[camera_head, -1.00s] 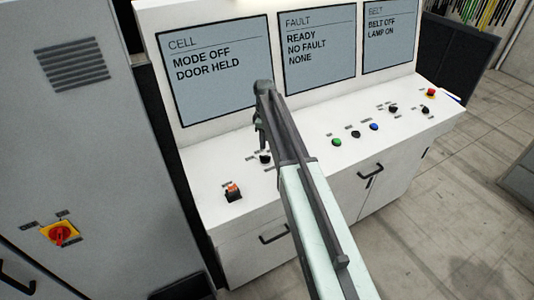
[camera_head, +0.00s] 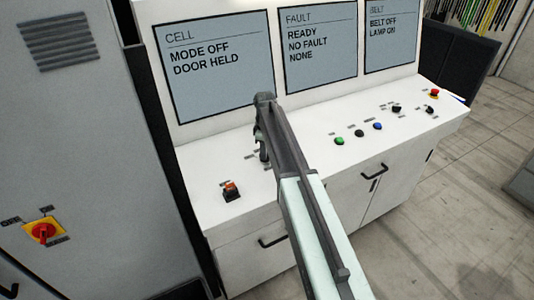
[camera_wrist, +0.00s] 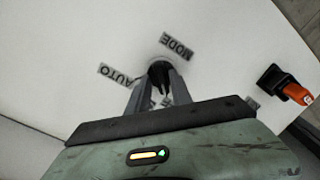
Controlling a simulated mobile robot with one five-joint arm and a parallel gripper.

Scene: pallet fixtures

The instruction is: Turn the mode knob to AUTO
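The black mode knob (camera_wrist: 160,69) sits on the white panel in the wrist view, between a MODE label (camera_wrist: 176,46) and an AUTO label (camera_wrist: 119,75). More labels are partly hidden between my fingers. My gripper (camera_wrist: 161,77) points down at the knob with its two fingers apart, one on each side of it. I cannot tell whether they touch it. In the head view my gripper (camera_head: 262,152) is low at the panel and covers most of the knob. The CELL screen (camera_head: 215,70) reads MODE OFF and DOOR HELD.
An orange-red switch on a black base (camera_head: 231,191) stands left of my gripper; it also shows in the wrist view (camera_wrist: 287,86). Green (camera_head: 339,141) and blue (camera_head: 378,126) buttons are to the right. A grey cabinet with a red-yellow rotary switch (camera_head: 43,232) stands at left.

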